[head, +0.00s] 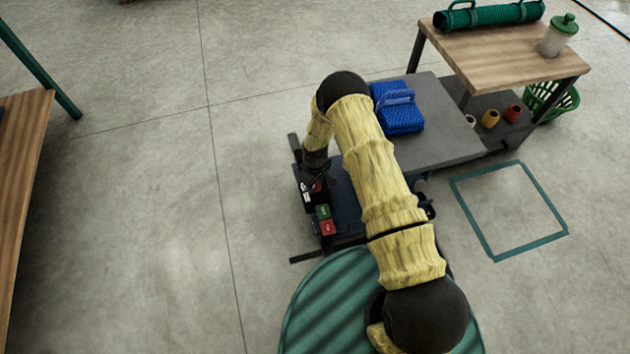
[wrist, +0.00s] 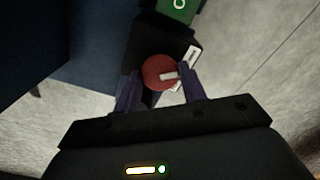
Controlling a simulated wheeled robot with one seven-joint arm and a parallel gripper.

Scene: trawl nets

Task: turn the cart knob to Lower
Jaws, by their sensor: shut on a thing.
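The cart (head: 440,130) has a grey top and a dark control panel at its left end. The red round knob (wrist: 158,72) with a white pointer mark shows in the wrist view; the pointer points right. My gripper (wrist: 160,88) has its two fingers on either side of the knob and is shut on it. In the head view my gripper (head: 314,182) is at the panel and mostly hides the knob. A white label (wrist: 190,58) with text too small to read is beside the knob. A green button (head: 323,212) and a red button (head: 327,227) sit nearer on the panel.
A blue net bundle (head: 398,108) lies on the cart top. A wooden table (head: 500,52) with a green roll (head: 490,14) and a jar (head: 557,38) stands at the back right. A teal square (head: 510,246) marks the floor. Floor left of the cart is clear.

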